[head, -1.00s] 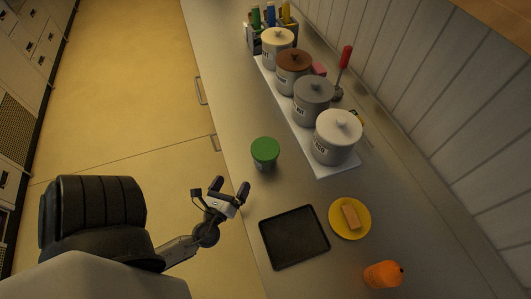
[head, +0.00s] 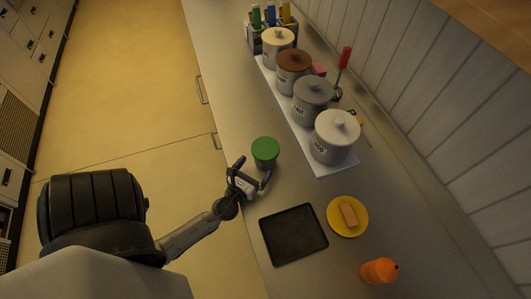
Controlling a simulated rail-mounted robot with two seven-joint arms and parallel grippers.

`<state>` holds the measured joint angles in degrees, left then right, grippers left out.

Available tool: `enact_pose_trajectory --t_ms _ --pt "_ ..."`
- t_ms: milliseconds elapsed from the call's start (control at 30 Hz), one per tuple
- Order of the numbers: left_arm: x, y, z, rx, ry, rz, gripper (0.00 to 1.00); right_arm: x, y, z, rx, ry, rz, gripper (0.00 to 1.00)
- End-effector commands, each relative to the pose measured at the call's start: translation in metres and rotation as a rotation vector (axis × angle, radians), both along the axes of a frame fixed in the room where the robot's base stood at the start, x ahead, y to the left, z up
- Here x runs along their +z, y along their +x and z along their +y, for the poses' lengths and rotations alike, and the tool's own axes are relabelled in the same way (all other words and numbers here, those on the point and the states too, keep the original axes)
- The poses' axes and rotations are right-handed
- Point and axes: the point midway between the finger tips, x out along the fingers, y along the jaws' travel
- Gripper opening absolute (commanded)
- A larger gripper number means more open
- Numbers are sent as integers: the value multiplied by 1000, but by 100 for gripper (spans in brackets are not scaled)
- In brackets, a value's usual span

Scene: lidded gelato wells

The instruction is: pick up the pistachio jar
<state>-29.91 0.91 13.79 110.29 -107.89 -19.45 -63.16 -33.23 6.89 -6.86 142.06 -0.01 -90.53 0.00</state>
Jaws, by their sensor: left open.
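A jar with a green lid (head: 265,147), which fits the pistachio jar, stands upright on the steel counter near its left edge. No label on it can be read. My left gripper (head: 254,170) is open and empty right beside the jar, on its near side in the picture. One finger is to the left of the jar and the other is just below it. I cannot tell whether either finger touches the jar. My right gripper is not in view.
A black tray (head: 293,235) and a yellow plate (head: 361,229) with a tan block lie nearer. An orange bottle (head: 379,271) is at the lower right. Several lidded wells, the nearest white (head: 334,137), stand in a row on a white base (head: 326,170) along the wall.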

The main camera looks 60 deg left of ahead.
Motion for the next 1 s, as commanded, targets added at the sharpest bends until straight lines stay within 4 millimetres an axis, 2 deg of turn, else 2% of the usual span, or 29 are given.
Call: enact_pose_trajectory --t_ms 167,500,833,1000 --pt "1 8 4 0 0 -1 100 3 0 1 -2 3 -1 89" --pt "-1 44 23 0 -1 -1 100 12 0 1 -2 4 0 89" --pt "-2 48 25 0 -1 0 100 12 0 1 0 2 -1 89" --pt "-2 48 25 0 -2 0 86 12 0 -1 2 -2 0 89"
